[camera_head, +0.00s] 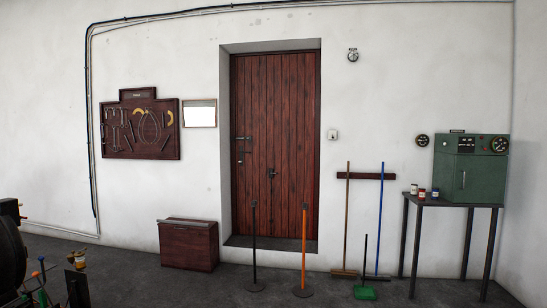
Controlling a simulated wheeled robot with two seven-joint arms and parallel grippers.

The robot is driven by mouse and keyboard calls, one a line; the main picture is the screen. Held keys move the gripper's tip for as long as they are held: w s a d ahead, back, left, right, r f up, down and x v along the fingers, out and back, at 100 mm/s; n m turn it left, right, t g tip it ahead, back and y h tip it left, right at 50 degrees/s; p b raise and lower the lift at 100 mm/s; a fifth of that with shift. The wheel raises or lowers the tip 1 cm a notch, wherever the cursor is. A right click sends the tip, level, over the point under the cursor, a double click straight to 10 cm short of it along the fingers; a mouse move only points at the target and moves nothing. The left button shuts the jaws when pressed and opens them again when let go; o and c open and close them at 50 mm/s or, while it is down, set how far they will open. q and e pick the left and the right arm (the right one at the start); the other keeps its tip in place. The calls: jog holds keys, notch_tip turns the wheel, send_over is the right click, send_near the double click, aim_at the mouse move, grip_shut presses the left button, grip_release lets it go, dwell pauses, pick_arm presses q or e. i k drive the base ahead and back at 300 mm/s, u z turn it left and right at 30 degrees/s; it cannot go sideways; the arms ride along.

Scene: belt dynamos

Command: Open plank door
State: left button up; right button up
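The plank door (290,140) is dark red-brown, made of upright planks, and stands shut in a recess in the white wall across the room. Dark metal fittings (242,152) sit at its left edge, around mid height. Another small dark fitting (272,172) sits near the middle of the planks. Neither of my grippers shows in the head view, so nothing is seen touching the door.
A black post (253,245) and an orange post (304,248) stand before the door. A wooden chest (189,245) is to its left. Brooms (346,220) and a table (455,204) with a green cabinet (470,168) are to its right. Open floor lies in front.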

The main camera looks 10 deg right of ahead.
aim_at(275, 94)
jog(key=z, duration=0.45)
jog(key=k, duration=0.55)
jog(key=z, duration=0.4)
jog(key=i, duration=0.5)
jog(key=u, duration=1.05)
jog(key=i, duration=2.4)
jog(key=u, duration=0.65)
jog(key=i, duration=3)
jog(key=z, duration=1.1)
jog(key=i, duration=2)
jog(key=z, duration=1.5)
jog(key=i, duration=0.45)
jog(key=z, duration=0.15)
